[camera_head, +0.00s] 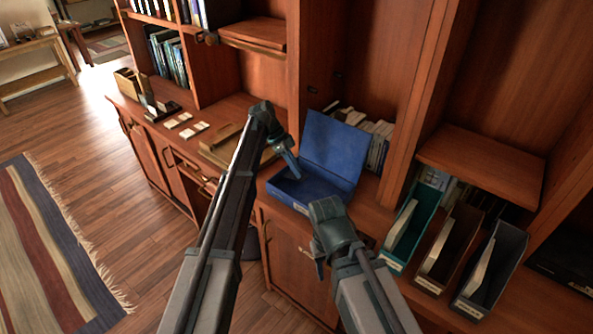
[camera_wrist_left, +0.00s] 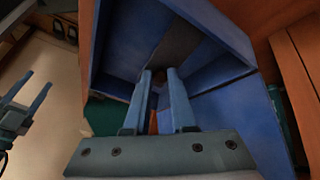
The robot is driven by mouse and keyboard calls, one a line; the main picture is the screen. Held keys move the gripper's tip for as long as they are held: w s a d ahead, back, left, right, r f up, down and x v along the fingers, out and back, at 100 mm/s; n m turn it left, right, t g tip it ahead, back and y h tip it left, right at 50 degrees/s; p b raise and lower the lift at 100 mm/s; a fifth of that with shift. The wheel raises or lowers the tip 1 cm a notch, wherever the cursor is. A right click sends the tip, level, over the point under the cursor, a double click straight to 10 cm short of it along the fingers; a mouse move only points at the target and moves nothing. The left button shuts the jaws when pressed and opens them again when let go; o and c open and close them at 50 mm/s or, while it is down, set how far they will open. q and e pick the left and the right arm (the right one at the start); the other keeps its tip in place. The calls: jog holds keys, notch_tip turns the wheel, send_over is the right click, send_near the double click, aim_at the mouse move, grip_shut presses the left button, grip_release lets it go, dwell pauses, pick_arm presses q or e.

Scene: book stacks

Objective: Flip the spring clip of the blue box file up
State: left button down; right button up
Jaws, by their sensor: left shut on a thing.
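The blue box file (camera_head: 333,150) stands open on the cabinet counter, its lid raised at the back. Its blue inside fills much of the left wrist view (camera_wrist_left: 215,75). A dark grey strip (camera_wrist_left: 178,45), apparently the spring clip, runs inside the box from just beyond my left fingertips. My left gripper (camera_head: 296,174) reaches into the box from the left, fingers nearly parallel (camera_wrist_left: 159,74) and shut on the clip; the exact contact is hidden. My right gripper (camera_head: 319,268) is in front of the counter, apart from the box. Its fingers show spread and empty in the left wrist view (camera_wrist_left: 40,92).
A teal file (camera_head: 408,230), a brown file (camera_head: 450,247) and a grey file (camera_head: 492,268) stand right of the box. A wooden tray (camera_head: 222,150) lies to its left. Books (camera_head: 372,140) stand behind the lid. Shelf uprights rise close behind.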

pick_arm(q)
jog(key=c, duration=0.7)
grip_release()
jog(key=shift+c, duration=0.2)
jog(key=shift+r, duration=0.1)
jog(key=p+v, duration=1.1)
jog(key=v, duration=0.2)
jog(key=shift+a+r+p, duration=0.2)
jog(key=shift+r+p, duration=0.05)
jog(key=shift+p, duration=0.15)
jog(key=shift+w, duration=0.1)
